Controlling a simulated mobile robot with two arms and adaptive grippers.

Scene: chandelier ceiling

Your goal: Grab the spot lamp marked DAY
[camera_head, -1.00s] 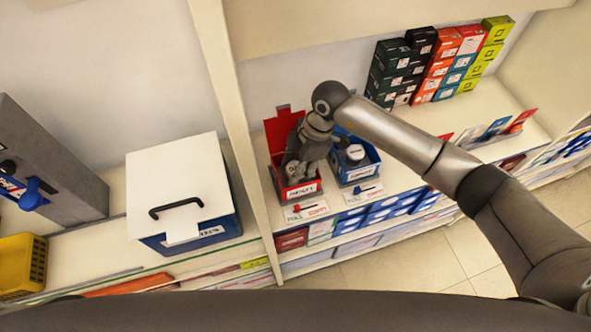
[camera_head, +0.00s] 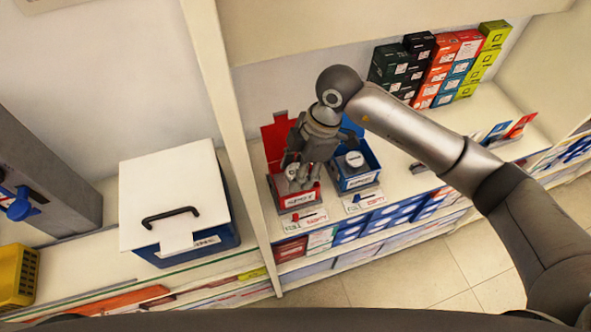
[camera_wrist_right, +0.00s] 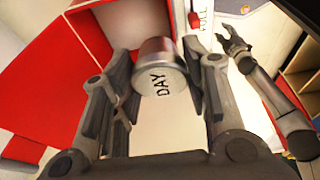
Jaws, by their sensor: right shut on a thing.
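The spot lamp marked DAY (camera_wrist_right: 163,82), a short silver cylinder with a pale face, sits between the fingers of my right gripper (camera_wrist_right: 158,90) in the right wrist view. My right gripper (camera_head: 298,172) is shut on it, over the red bin (camera_head: 300,199) in the head view. There the lamp (camera_head: 292,172) shows only partly between the fingers. My left gripper (camera_wrist_right: 235,45) shows small at the upper right of the right wrist view, its fingers apart and empty. It is not in the head view.
A blue bin (camera_head: 360,179) with a white-topped lamp (camera_head: 354,159) stands close right of the red bin. Stacked cartons (camera_head: 440,66) stand at the back right. A shelf upright (camera_head: 222,100) is left of the bins, with a white-lidded box (camera_head: 175,190) beyond it.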

